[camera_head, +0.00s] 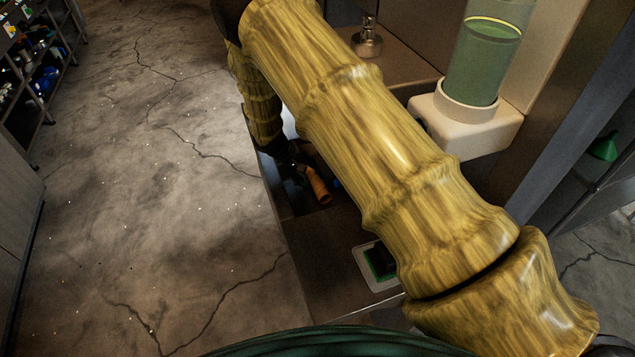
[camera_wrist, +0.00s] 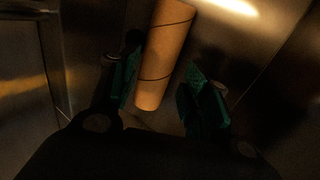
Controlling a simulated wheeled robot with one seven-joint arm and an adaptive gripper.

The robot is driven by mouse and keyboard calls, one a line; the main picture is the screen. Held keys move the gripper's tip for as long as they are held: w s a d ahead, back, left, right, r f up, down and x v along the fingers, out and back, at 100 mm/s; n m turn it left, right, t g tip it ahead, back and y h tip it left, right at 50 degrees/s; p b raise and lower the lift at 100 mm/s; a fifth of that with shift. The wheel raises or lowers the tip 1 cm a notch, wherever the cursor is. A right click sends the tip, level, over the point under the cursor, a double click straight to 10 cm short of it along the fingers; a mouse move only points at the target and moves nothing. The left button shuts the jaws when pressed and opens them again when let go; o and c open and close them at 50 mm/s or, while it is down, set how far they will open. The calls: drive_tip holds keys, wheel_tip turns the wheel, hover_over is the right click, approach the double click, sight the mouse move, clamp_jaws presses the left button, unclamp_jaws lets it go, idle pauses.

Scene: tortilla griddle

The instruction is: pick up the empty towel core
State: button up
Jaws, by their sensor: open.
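The empty towel core is a brown cardboard tube. In the wrist view the core (camera_wrist: 164,58) runs up from between the fingers to the top edge of the picture. My gripper (camera_wrist: 160,100) has dark green finger pads, open, with the core's near end between or just beyond them; I cannot tell the exact depth. The core leans nearer the left finger, with a gap to the right one. In the head view the core (camera_head: 318,186) shows small and orange-brown in a dark recess. My gripper (camera_head: 296,165) is mostly dark there, partly hidden by my arm.
Metal walls surround the recess closely in the wrist view. In the head view a white dispenser (camera_head: 437,128) with a green-filled cylinder stands at the right. A green pad in a white tray (camera_head: 363,262) lies on the counter. A metal pump bottle (camera_head: 367,42) stands behind.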

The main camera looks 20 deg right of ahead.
sight(314, 180)
drive_tip(key=shift+p+x, duration=1.05)
drive_tip(key=shift+x, duration=1.25)
drive_tip(key=c, duration=0.5)
